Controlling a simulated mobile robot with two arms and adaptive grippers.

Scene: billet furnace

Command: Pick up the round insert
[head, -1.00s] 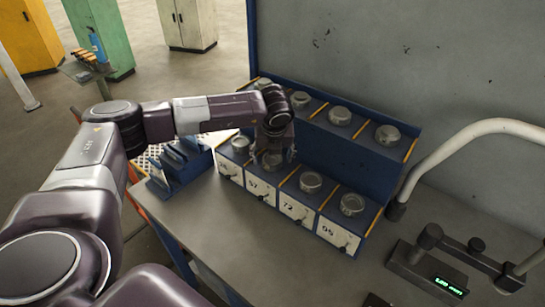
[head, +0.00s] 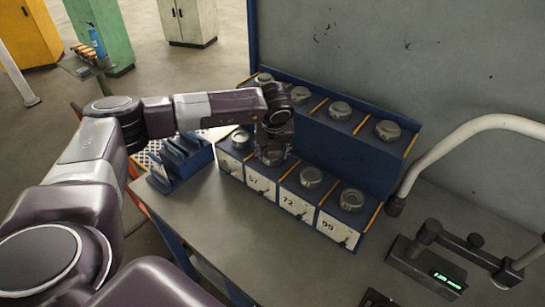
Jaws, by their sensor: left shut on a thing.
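My left gripper (head: 273,153) points down over the front row of the blue rack (head: 365,172), at the second place from the left, above the label 57. It is shut on a round metal insert (head: 272,159), which the fingers partly hide. I cannot tell whether that insert is clear of its seat. Other round inserts sit in the front row: one to the left (head: 240,138) and two to the right, above the labels 72 (head: 311,177) and 05 (head: 352,199). Several more (head: 340,111) stand in the raised back row. My right gripper is not in view.
A blue slotted holder (head: 182,160) stands left of the rack. A device with a green display (head: 447,281) and a pale curved tube (head: 465,140) are at the right. The grey bench top (head: 225,215) is clear in front of the rack.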

